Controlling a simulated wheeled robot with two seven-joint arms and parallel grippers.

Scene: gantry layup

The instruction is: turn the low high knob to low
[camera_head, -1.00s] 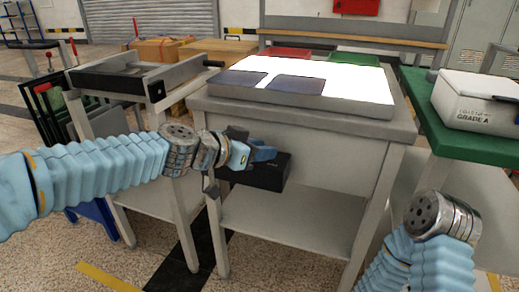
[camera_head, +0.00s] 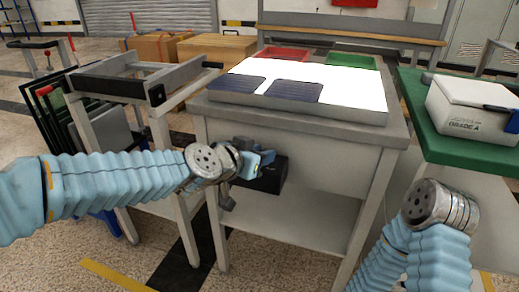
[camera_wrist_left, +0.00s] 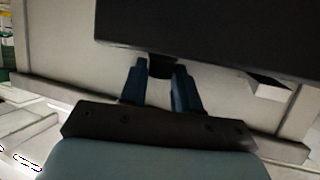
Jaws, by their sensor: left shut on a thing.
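A black control box (camera_head: 268,178) is fixed to the front of the light table, below its top. It also fills the upper part of the left wrist view (camera_wrist_left: 220,35). A small dark knob (camera_wrist_left: 160,68) sticks out from the box in the left wrist view. My left gripper (camera_wrist_left: 161,85) has its two blue fingers on either side of the knob, shut on it. In the head view my left gripper (camera_head: 250,160) is at the box's left part. The knob's marks and pointer cannot be seen. My right arm is at the lower right; its gripper is out of view.
The light table (camera_head: 345,115) has a glowing top with two dark blue panels (camera_head: 293,91), a red tray (camera_head: 283,54) and a green tray (camera_head: 350,61). A green bench (camera_head: 430,140) with a white box (camera_head: 465,108) stands right. A grey frame stand (camera_head: 125,88) stands left.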

